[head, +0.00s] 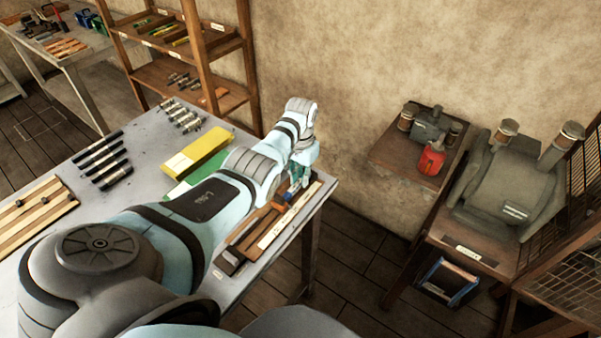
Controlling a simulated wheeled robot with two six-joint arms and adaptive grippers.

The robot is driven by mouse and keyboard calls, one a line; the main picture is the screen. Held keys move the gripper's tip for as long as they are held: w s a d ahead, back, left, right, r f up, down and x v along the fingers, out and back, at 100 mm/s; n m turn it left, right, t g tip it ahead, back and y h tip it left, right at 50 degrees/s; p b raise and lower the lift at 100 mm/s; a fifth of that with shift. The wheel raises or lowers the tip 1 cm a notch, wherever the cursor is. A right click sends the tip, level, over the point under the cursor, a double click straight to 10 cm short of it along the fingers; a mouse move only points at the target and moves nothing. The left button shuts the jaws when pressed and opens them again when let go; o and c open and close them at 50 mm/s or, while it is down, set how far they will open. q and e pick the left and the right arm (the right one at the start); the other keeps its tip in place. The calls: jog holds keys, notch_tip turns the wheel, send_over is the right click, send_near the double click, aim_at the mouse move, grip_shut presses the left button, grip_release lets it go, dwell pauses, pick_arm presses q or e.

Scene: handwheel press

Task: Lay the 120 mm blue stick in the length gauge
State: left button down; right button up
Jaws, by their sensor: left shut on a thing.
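The length gauge (262,236) is a long wooden strip with a pale scale, at the right edge of the grey table. A dark block sits at its near end. My left gripper (296,188) points down over the far part of the gauge. It is shut on the blue stick (286,196), of which only a small blue bit shows at the fingers. The gripper and wrist hide the rest, so I cannot tell its length or whether it touches the gauge. My right gripper is not in view.
A yellow block (196,151) and a green one lie left of my arm. Several dark sticks (103,160) and metal parts (182,115) lie on the table (140,143). A wooden shelf (190,45) stands behind. A red bottle (431,160) and a grey machine (512,190) stand to the right, across open floor.

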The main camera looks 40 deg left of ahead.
pick_arm(q)
jog(key=c, duration=1.5)
grip_release()
jog(key=o, duration=0.4)
notch_tip(320, 180, up, 3)
jog(key=p, duration=0.3)
jog(key=shift+r, duration=2.05)
